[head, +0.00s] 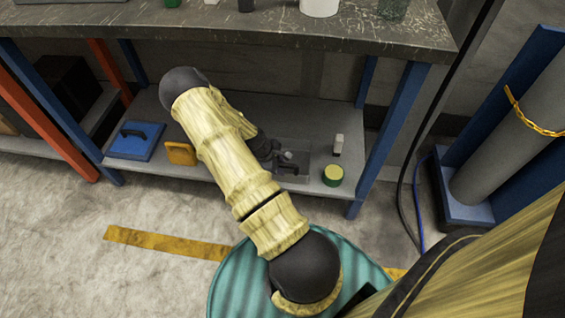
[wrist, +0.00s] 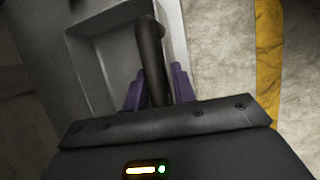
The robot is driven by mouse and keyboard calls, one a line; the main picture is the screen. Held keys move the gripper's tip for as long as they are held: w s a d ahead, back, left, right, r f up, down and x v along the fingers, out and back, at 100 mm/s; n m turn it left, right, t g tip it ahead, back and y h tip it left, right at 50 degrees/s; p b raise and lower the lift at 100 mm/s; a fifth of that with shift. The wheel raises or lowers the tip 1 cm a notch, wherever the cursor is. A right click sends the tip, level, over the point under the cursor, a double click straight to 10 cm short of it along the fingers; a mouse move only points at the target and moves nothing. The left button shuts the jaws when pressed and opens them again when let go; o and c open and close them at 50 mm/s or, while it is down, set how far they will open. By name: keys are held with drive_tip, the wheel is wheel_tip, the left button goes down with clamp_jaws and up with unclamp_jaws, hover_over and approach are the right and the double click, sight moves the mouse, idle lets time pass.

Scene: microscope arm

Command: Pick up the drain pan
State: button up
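The drain pan (head: 322,160) is a shallow grey tray on the lower shelf under the bench, partly hidden by my arm and gripper. In the wrist view the pan (wrist: 85,62) shows its pale rim and hollow inside, with a dark curved handle (wrist: 151,50) standing at its right side. My gripper (head: 289,163) is down at the pan. In the wrist view the purple fingers of my gripper (wrist: 158,88) lie one on each side of the handle, very close to it. I cannot tell whether both fingers press on it.
On the same shelf are a blue case (head: 135,141), a yellow block (head: 182,154), a small white bottle (head: 338,145) and a green-and-yellow tin (head: 333,175). The dark worktop (head: 240,38) hangs over the shelf. A blue leg (head: 392,125) stands at the right. A teal drum (head: 235,280) is in front.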

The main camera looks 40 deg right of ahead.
drive_tip(key=shift+s+d, duration=0.1)
clamp_jaws()
idle(1.0)
